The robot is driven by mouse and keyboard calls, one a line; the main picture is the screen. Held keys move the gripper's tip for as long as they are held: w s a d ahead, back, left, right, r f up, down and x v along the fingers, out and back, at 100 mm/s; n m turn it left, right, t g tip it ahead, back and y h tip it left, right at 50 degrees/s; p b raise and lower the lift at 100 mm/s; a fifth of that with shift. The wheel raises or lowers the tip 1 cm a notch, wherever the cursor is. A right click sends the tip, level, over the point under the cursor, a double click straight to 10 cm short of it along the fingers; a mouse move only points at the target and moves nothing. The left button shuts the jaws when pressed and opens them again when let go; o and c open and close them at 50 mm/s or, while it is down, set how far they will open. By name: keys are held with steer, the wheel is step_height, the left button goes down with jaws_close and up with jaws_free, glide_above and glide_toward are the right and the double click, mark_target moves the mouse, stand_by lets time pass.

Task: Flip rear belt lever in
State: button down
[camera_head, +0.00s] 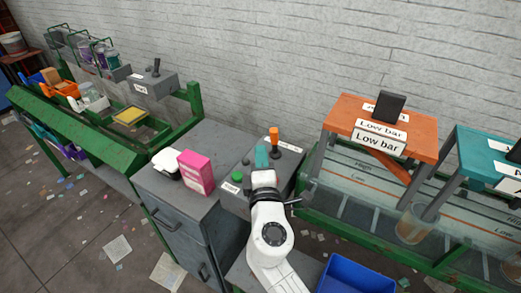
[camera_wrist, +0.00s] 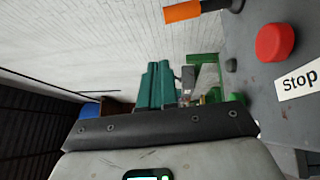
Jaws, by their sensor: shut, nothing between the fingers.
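An orange-handled lever (camera_head: 274,137) stands upright on the grey control panel (camera_head: 291,157). Its orange handle (camera_wrist: 183,12) also shows at the top of the wrist view, cut off by the edge. A second lever, black (camera_head: 156,66), stands on a grey box (camera_head: 150,86) by the far green bench. The labels near both levers are too small to read, so I cannot tell which is the rear belt lever. My gripper (camera_head: 262,151) is over the panel, just left of and nearer than the orange lever, apart from it. Its teal fingers (camera_wrist: 155,80) are shut and empty.
A red button (camera_wrist: 275,42) with a "stop" label (camera_wrist: 299,79) and a green button (camera_head: 237,177) sit on the panel. A pink box (camera_head: 195,173) stands on the cabinet to the left. An orange "Low bar" stand (camera_head: 412,118) is right; a blue bin (camera_head: 355,276) is in front.

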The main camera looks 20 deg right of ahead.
steer(key=v, duration=0.6)
steer(key=shift+s+a+r+b, duration=0.3)
steer(key=shift+b, duration=0.05)
